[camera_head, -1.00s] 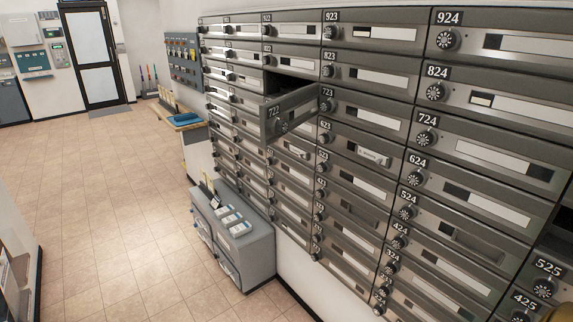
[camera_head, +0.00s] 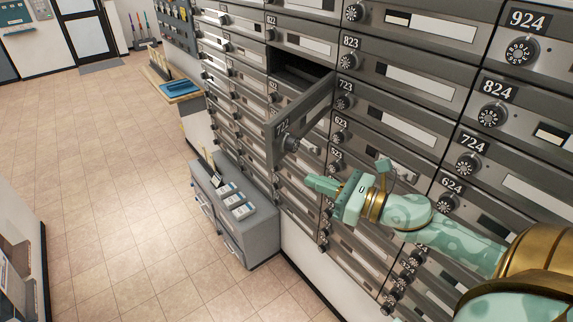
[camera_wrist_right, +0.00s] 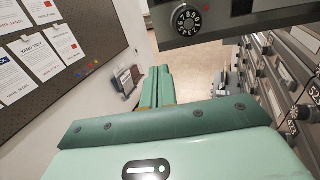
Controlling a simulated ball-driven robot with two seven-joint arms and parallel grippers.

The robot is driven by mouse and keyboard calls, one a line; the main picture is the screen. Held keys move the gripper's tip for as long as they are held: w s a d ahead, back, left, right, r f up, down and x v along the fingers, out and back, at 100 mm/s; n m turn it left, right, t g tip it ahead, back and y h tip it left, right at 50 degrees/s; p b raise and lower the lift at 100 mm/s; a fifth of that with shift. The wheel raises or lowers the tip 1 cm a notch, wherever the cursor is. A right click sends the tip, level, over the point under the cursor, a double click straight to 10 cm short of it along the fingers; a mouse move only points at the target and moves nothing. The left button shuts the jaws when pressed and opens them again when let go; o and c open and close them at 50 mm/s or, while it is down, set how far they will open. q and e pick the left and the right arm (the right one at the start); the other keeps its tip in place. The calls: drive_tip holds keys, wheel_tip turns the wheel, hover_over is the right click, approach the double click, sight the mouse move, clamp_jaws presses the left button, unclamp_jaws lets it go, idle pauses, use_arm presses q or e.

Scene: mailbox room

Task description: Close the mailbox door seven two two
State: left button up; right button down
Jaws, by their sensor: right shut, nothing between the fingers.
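The mailbox door 722 (camera_head: 304,122) is a grey metal panel with a round dial, swung open and standing out from the wall of boxes in the head view. Its dark open compartment (camera_head: 297,76) shows behind it. My right gripper (camera_head: 312,182) is shut and empty, just below and right of the door's lower edge, apart from it as far as I can see. In the right wrist view the shut green fingers (camera_wrist_right: 157,85) point ahead, and a grey panel with a dial (camera_wrist_right: 205,18) hangs above them. My left gripper is not in view.
The wall of numbered mailboxes (camera_head: 415,75) fills the right side, its other doors closed. A grey cabinet (camera_head: 238,215) with papers stands below, left of the gripper. A noticeboard (camera_wrist_right: 62,50) shows in the wrist view. The tiled floor at left is clear.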

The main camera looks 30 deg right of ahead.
sight(274, 166)
drive_tip(key=p+x, duration=0.2)
drive_tip(key=x, duration=0.4)
drive_tip(key=shift+w+r, duration=0.15)
drive_tip(key=shift+w, duration=0.15)
drive_tip(key=shift+w+a, duration=0.35)
drive_tip(key=shift+w, duration=0.15)
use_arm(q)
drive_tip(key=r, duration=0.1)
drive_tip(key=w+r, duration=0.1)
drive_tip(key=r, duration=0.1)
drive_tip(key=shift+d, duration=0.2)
use_arm(e)
drive_tip(key=shift+w+f, duration=0.15)
drive_tip(key=shift+f, duration=0.1)
